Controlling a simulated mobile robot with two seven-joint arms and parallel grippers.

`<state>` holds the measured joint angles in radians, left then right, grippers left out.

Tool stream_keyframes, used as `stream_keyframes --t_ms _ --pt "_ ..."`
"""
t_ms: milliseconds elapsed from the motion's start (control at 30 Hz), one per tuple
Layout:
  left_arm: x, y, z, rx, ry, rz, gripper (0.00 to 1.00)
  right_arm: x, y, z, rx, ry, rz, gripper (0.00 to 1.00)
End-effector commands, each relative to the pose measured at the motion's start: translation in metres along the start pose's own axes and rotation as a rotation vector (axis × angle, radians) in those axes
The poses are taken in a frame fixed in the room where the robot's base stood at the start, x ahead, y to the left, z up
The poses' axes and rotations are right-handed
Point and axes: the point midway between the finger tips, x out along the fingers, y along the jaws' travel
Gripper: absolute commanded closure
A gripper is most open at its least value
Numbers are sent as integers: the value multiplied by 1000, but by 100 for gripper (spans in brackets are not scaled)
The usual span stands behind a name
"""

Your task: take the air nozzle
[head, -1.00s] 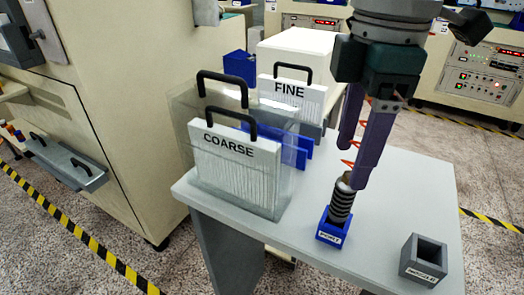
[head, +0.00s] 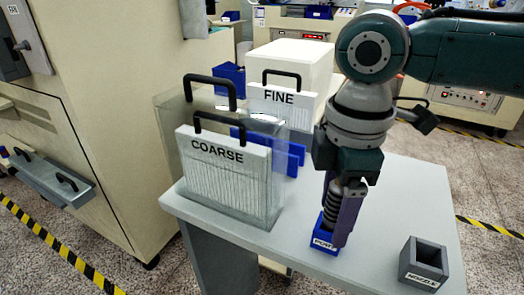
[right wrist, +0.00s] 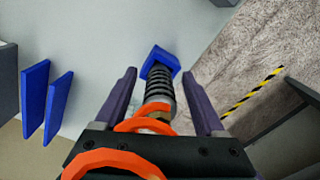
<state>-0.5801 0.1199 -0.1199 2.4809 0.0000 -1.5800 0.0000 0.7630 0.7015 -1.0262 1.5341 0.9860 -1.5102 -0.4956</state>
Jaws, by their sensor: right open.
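A dark ribbed cylindrical tool, which looks like the air nozzle (head: 331,207), stands in a small blue holder (head: 323,244) on the grey table. In the right wrist view the nozzle (right wrist: 160,90) has a brass-coloured collar, and orange hose coils (right wrist: 115,160) lie over its near end. My right gripper (head: 333,222) is open, pointing down around the nozzle. In the right wrist view its fingers (right wrist: 160,73) flank the nozzle with a gap on each side. The fingers partly hide the nozzle in the head view. My left gripper is out of view.
A grey holder labelled NOZZLE (head: 423,263) stands empty at the table's front right. A clear case with a COARSE panel (head: 225,185) stands left of my gripper, a FINE panel (head: 282,106) behind it. The table between gripper and grey holder is clear.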

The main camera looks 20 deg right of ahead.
Motion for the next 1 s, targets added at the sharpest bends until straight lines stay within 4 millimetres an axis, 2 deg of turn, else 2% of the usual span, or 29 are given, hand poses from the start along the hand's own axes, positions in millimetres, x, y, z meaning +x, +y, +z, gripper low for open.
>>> stream_keyframes --t_ms 167,767,1000 --pt "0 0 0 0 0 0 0 0 0 0 0 0 0 30" --pt "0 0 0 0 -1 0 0 -1 0 0 0 0 0 98" --pt "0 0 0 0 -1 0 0 -1 0 0 0 0 0 100"
